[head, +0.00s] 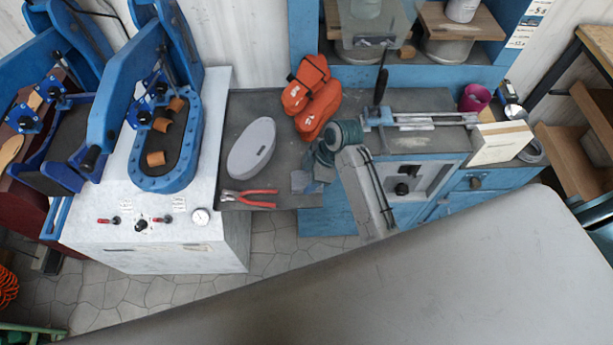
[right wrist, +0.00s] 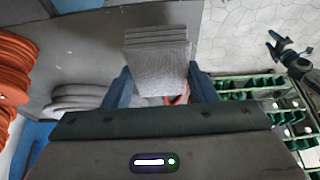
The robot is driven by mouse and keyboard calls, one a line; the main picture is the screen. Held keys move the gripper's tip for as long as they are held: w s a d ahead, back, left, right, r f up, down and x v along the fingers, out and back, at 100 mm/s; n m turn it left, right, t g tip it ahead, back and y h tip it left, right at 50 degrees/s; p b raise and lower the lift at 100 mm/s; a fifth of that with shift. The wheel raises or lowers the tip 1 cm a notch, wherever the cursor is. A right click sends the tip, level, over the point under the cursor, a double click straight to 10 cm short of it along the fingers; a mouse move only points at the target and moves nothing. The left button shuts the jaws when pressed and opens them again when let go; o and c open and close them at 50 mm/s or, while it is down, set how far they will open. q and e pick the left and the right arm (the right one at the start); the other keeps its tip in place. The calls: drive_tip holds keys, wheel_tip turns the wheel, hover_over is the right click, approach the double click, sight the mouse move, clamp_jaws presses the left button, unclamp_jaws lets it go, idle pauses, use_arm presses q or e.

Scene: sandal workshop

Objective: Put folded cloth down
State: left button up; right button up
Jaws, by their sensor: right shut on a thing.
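The folded cloth (right wrist: 158,58) is a grey, layered square block. In the right wrist view it sits between the two blue fingers of my right gripper (right wrist: 161,88), which is shut on it. In the head view the cloth (head: 299,181) shows small, near the front edge of the dark bench top (head: 237,115). My right gripper (head: 315,171) is over that edge, partly hidden by its own wrist. I cannot tell whether the cloth touches the bench. My left gripper is not in view.
Red-handled pliers (head: 250,199) and a pale oval piece (head: 252,147) lie left of the cloth. Orange sandals (head: 312,95) lie behind. A blue press (head: 165,150) stands on the white cabinet at left.

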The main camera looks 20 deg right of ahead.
sight(307, 182)
drive_tip(key=shift+w+a, duration=0.25)
drive_tip(key=shift+w, duration=0.05)
wheel_tip(307, 182, down, 3)
drive_tip(key=shift+w+a+p, duration=0.1)
drive_tip(key=shift+p, duration=1.05)
drive_tip(key=shift+f, duration=0.25)
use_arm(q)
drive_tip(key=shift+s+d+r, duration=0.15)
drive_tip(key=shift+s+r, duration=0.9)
use_arm(e)
drive_tip(key=shift+f, duration=0.1)
drive_tip(key=shift+f, duration=0.1)
drive_tip(key=o, duration=0.9)
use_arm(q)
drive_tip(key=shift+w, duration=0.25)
